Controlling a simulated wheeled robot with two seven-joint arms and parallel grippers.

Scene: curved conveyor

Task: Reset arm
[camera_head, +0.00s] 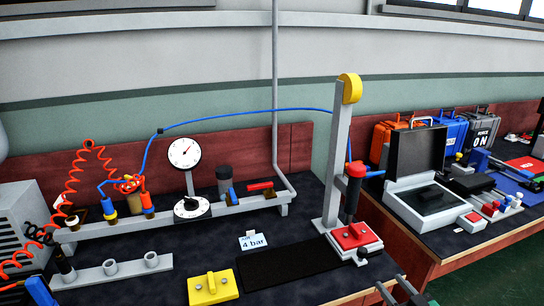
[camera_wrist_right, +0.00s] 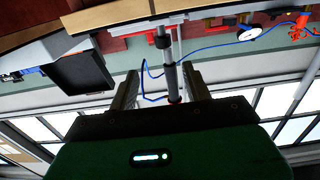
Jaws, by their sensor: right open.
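My right gripper (camera_head: 394,287) shows at the bottom edge of the head view, just in front of the bench edge and below the red-topped block (camera_head: 356,237). In the right wrist view my right gripper (camera_wrist_right: 160,80) has its two fingers spread apart with nothing held between them. The wrist view looks upside down toward the bench, and the press-like stand's pole shows beyond the gap. My left gripper is not seen in the head view.
A tall stand (camera_head: 337,150) with a yellow top rises behind the red block. A yellow block (camera_head: 212,287) and a black mat (camera_head: 290,270) lie left of it. A gauge (camera_head: 185,152) and hoses are at left.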

